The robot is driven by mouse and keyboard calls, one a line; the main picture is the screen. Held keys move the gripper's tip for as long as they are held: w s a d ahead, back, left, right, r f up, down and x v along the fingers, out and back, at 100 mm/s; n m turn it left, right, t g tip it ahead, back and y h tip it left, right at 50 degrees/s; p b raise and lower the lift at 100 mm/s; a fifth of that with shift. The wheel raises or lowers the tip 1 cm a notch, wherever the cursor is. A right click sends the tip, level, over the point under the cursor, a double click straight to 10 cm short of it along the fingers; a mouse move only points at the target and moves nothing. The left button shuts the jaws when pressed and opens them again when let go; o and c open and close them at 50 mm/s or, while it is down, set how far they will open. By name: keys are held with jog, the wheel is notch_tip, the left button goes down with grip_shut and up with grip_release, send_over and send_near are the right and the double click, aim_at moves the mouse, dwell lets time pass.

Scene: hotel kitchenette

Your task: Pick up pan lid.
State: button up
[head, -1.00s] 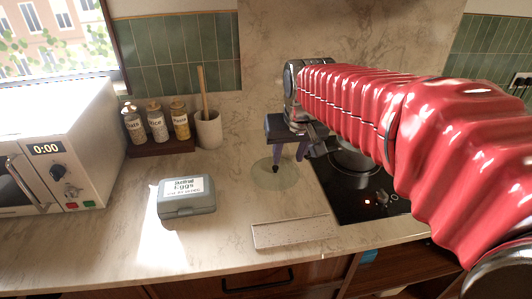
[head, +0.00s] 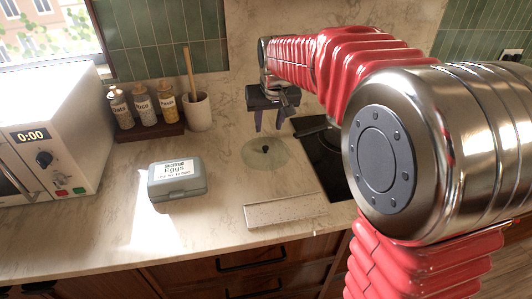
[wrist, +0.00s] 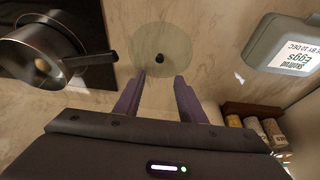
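The pan lid (head: 251,158) is a round, see-through disc with a dark knob at its centre, lying flat on the marble counter left of the hob. In the wrist view the lid (wrist: 160,36) is straight ahead of my fingers, its knob (wrist: 160,58) just beyond and between the tips. My gripper (head: 269,129) is above and behind the lid in the head view, apart from the knob. Its two purple fingers (wrist: 160,77) are spread with nothing between them. No part of the lid is hidden in the wrist view except perhaps its near edge.
A pan (wrist: 38,55) sits on the black hob (head: 326,165), its handle pointing toward the lid. A grey egg box (head: 178,182) is left of the lid. Jars (head: 143,110), a utensil pot (head: 197,113) and a microwave (head: 50,140) stand further left. A speckled board (head: 285,212) lies in front.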

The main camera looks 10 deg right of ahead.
send_over(266, 147)
jog(key=s, duration=0.3)
jog(key=f, duration=0.7)
jog(key=shift+w+a+f, duration=0.15)
jog(key=shift+w, duration=0.05)
jog(key=shift+x, duration=2.65)
grip_shut()
